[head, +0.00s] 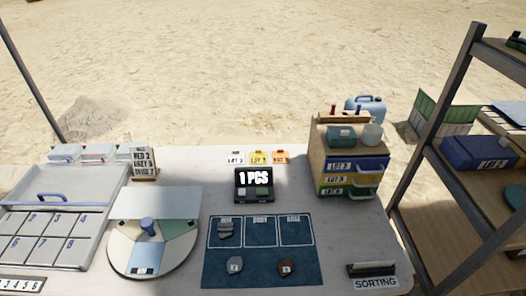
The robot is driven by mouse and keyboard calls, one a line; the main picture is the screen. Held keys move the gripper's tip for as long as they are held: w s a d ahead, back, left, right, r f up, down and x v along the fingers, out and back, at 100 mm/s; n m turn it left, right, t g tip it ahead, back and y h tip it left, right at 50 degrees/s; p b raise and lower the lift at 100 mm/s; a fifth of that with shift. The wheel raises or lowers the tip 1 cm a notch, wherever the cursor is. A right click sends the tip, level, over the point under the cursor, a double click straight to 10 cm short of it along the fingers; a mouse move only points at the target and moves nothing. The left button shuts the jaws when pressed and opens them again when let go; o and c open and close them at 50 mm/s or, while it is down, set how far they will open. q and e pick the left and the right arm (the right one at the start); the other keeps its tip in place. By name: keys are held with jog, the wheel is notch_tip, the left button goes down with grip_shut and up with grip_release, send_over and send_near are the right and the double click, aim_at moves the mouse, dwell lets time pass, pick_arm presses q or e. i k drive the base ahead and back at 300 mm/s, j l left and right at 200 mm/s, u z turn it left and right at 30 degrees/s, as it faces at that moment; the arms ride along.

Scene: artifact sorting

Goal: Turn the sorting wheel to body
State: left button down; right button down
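The sorting wheel (120,251) is a round pale disc at the left front of the table. I cannot read any sector's label. A dark teal mat (262,273) has cells marked RIM, BODY and BASE. Grey sherds (227,230) lie in the RIM cell; BODY and BASE are empty. A grey sherd (235,265) and a brown sherd (286,267) lie below them. Neither gripper is in view.
A numbered grey tray (95,205) stands left of the wheel. A small display (254,185) reads "1 PCS" behind the mat. A wooden drawer cabinet (317,160) stands at the back right, a SORTING sign (374,278) at the front right. A shelf rack (447,115) stands beyond the right edge.

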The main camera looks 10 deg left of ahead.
aim_at(147, 248)
jog(key=u, duration=1.4)
